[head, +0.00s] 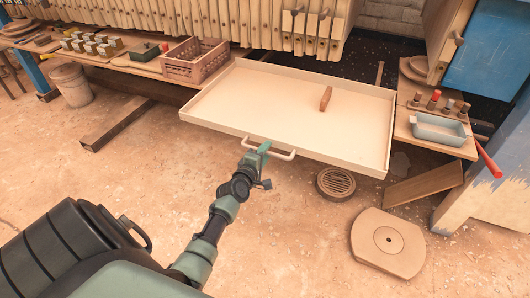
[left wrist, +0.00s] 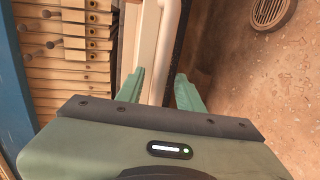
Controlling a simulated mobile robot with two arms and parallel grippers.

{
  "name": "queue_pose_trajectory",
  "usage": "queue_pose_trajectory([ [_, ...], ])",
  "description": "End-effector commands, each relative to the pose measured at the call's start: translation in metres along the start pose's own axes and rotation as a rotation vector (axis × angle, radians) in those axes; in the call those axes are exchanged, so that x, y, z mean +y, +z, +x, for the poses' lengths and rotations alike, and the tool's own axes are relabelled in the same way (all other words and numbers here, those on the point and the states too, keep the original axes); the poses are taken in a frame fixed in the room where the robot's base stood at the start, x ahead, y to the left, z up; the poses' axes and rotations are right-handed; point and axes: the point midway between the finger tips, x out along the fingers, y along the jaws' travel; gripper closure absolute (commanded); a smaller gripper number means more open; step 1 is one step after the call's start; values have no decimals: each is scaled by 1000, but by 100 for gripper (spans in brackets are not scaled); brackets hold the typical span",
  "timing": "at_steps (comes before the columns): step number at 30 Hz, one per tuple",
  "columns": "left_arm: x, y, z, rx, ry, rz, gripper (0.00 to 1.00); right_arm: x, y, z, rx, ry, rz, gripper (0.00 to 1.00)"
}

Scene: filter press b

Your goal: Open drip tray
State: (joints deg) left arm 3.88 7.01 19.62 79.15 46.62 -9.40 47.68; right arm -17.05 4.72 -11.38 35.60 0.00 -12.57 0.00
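The drip tray (head: 225,105) is a wide, shallow cream tray. It stands well out from under the filter press (head: 215,18), with its front over open floor. Its pale bar handle (head: 285,156) is on the front side. My left gripper (head: 262,150) is at this handle. In the left wrist view the handle bar (left wrist: 166,45) runs between my two fingers (left wrist: 160,92). The fingers stand apart, and I see no clear grip on the bar. My right gripper is not in view.
A brown piece (head: 325,98) lies in the tray. A crate (head: 195,62) stands on the left bench, and a blue-grey dish (head: 438,130) on the right bench. A floor drain (head: 336,183) and a round-holed plate (head: 388,242) are on the floor. The floor at left front is mostly clear.

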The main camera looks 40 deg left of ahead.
Motion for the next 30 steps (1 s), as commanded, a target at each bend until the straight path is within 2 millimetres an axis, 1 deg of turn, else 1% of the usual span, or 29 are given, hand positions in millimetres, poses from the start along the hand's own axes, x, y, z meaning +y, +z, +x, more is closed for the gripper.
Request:
queue_pose_trajectory([
  [6,1,0,0,1,2,0,64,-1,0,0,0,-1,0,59],
  [9,1,0,-4,1,1,0,64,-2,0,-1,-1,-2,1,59],
  [11,1,0,-10,0,1,-1,64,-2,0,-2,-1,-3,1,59],
  [18,0,0,-51,1,-1,0,64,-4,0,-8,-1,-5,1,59],
  [21,0,0,-65,0,0,0,64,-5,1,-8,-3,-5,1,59],
  [25,0,0,-76,0,0,0,64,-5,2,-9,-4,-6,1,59],
  [30,0,0,-78,0,1,0,64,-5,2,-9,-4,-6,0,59],
])
